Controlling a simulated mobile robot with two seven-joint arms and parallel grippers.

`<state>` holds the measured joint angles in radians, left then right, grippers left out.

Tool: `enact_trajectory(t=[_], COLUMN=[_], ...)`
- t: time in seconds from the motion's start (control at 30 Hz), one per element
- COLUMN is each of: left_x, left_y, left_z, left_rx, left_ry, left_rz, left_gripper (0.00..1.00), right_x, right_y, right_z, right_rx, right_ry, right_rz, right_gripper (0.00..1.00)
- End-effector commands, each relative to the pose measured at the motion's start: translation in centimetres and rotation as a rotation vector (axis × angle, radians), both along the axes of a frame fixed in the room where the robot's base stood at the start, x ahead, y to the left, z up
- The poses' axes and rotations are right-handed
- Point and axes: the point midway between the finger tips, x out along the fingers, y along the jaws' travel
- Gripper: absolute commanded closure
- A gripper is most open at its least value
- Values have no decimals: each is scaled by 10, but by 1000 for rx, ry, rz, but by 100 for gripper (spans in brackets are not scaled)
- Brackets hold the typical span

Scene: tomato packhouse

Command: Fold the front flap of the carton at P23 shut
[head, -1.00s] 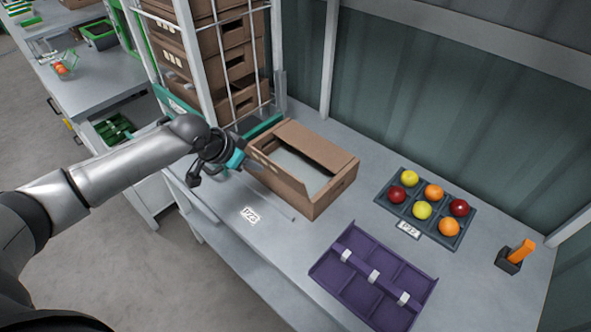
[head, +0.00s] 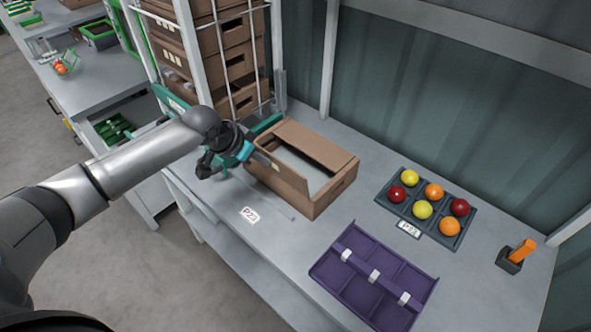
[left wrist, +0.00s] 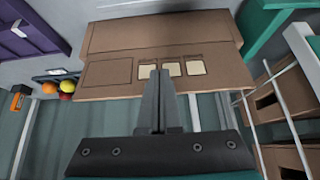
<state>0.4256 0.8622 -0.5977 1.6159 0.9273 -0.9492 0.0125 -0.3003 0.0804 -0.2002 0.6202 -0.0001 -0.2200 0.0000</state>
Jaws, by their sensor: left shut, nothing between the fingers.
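The brown carton (head: 319,205) stands on the bench behind the P23 label (head: 250,215). Its far flap (head: 318,146) slopes over the opening, and part of the pale inside shows. The front flap (head: 268,174) stands raised along the front edge, not lying flat over the opening. The carton's front, with pale labels, fills the middle of the left wrist view (left wrist: 110,73). My left gripper (head: 254,154) is shut and empty, at the front flap's left end. Its fingers (left wrist: 161,80) overlap the labelled face; contact cannot be told. My right gripper is out of view.
A caged stack of brown cartons (head: 232,64) stands just behind my left gripper. A purple divided tray (head: 335,271) lies at the front. A dark tray (head: 424,226) of coloured fruit and an orange-handled holder (head: 510,262) are to the right.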

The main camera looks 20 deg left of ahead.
Motion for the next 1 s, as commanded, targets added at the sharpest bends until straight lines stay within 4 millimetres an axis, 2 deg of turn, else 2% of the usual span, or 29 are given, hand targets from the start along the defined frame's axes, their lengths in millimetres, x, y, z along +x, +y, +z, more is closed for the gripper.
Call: enact_trajectory(t=[0.7,1.0], left_x=[40,47], left_y=[-17,-20], left_z=[-1,0], left_rx=[0,1], left_ry=[-1,1], left_rz=[-1,-1], left_gripper=[100,100], right_x=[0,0], right_y=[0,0], right_z=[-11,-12], right_rx=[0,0], right_ry=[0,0], right_rz=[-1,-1], right_gripper=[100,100])
